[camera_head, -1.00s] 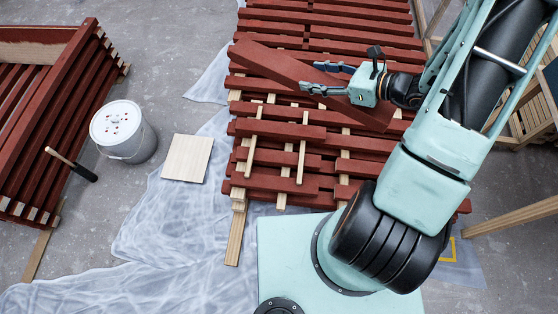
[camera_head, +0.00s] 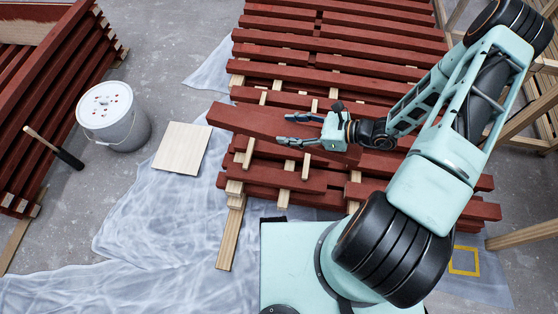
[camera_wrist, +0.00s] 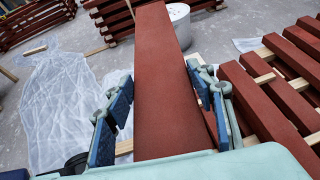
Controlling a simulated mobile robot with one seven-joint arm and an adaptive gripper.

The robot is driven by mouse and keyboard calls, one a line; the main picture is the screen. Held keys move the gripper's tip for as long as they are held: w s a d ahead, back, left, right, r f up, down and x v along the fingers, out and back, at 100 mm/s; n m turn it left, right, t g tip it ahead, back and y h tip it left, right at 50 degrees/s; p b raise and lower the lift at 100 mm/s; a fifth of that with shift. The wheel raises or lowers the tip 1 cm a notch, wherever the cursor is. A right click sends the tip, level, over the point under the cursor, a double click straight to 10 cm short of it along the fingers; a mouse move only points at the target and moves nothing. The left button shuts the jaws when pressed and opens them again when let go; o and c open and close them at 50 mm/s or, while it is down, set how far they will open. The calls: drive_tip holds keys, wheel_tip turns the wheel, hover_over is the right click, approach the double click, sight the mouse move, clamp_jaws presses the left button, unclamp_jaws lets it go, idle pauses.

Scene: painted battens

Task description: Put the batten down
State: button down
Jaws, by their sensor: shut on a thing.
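My gripper (camera_head: 297,130) is shut on a long dark red batten (camera_head: 250,122), with one finger along each side of it. The batten is over the near part of a stack of red battens (camera_head: 330,45), its left end sticking out past the stack's left edge. In the wrist view the held batten (camera_wrist: 165,75) runs away from me between the two blue-padded fingers (camera_wrist: 160,98). I cannot tell whether its underside touches the stack. Pale wooden spacer strips (camera_head: 284,190) lie between and across the stacked battens near the held one.
Another red batten stack (camera_head: 45,95) is at far left. Plastic sheeting (camera_head: 150,225) covers the floor. Wooden frames (camera_head: 520,115) stand at right.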

drive_tip(key=s+a+f+n+g+b, duration=0.1)
drive_tip(key=s+a+f+b, duration=0.15)
drive_tip(key=f+b, duration=0.45)
drive_tip(key=s+a+f+n+g+b, duration=0.1)
drive_tip(key=a+f+b, duration=0.25)
drive_tip(key=f, duration=0.65)
drive_tip(key=w+d+f+b, duration=0.2)
drive_tip(key=w+f+b, duration=0.1)
drive_tip(key=w+f, duration=0.3)
drive_tip(key=w+d+f+b, duration=0.3)
drive_tip(key=w+f+b, duration=0.1)
drive_tip(key=w+f, duration=0.2)
drive_tip(key=shift+w+f+y, duration=0.3)
drive_tip(key=shift+w+f, duration=0.1)
drive_tip(key=shift+f, duration=0.25)
drive_tip(key=c, duration=0.9)
unclamp_jaws()
drive_tip(key=p+v, duration=0.2)
drive_tip(key=v, duration=1)
drive_tip(key=shift+s, duration=0.1)
drive_tip(key=shift+r, duration=0.1)
